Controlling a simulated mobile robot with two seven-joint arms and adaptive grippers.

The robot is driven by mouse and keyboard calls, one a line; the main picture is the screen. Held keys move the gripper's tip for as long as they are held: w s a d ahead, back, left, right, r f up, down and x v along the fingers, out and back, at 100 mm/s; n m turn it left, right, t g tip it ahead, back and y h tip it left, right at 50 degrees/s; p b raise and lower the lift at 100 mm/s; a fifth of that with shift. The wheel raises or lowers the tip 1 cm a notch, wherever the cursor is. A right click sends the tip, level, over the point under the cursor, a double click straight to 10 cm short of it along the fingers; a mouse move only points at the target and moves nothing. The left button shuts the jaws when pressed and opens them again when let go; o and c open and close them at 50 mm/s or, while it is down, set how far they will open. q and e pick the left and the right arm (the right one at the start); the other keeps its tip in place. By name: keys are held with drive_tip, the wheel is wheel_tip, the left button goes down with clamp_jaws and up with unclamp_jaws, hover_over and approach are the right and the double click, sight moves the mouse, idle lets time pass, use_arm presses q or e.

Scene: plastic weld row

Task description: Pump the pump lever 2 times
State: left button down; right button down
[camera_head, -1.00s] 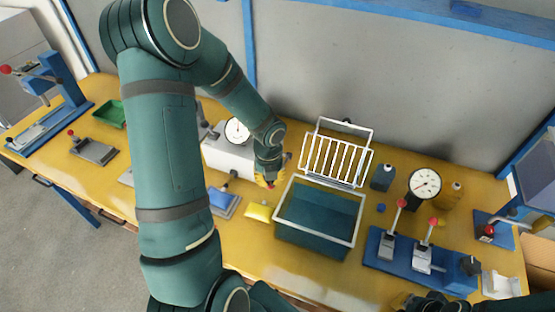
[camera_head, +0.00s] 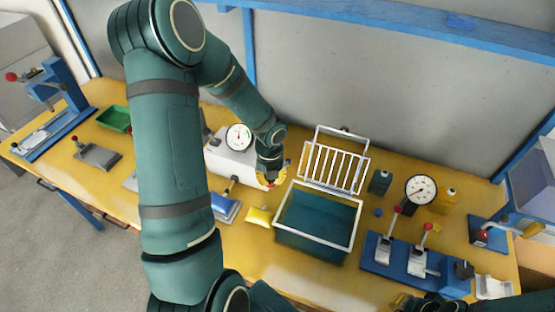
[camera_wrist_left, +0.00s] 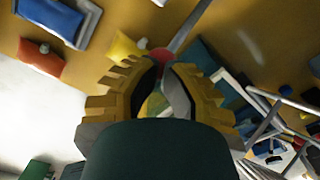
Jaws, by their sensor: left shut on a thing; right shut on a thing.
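The pump looks to be a white box (camera_head: 228,163) with a round gauge (camera_head: 239,137) on the bench, partly behind my left arm. My left gripper (camera_head: 271,180) is at the box's right end, beside the basin. In the left wrist view its yellow fingers (camera_wrist_left: 160,75) are closed around the red knob (camera_wrist_left: 162,60) of the pump lever. The lever's grey rod (camera_wrist_left: 188,27) runs up and right from the knob. The fingers hide part of the knob. My right gripper (camera_head: 402,301) shows only in part at the bottom edge, closed; what it holds is hidden.
A dark teal basin (camera_head: 352,237) with a white rim stands close to the right of my left gripper, a white rack (camera_head: 335,167) behind it. A yellow pouch (camera_head: 259,216) lies in front. A blue fixture (camera_head: 378,262) with red-knobbed levers and a gauge (camera_head: 421,189) is further right.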

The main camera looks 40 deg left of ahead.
use_arm(q)
wheel_tip(320, 180, up, 9)
drive_tip(key=w+p, duration=0.2)
drive_tip(key=p, duration=0.5)
drive_tip(key=shift+w+a, duration=0.25)
drive_tip(key=shift+a, duration=0.15)
drive_tip(key=shift+r, duration=0.1)
drive_tip(key=shift+s, duration=0.1)
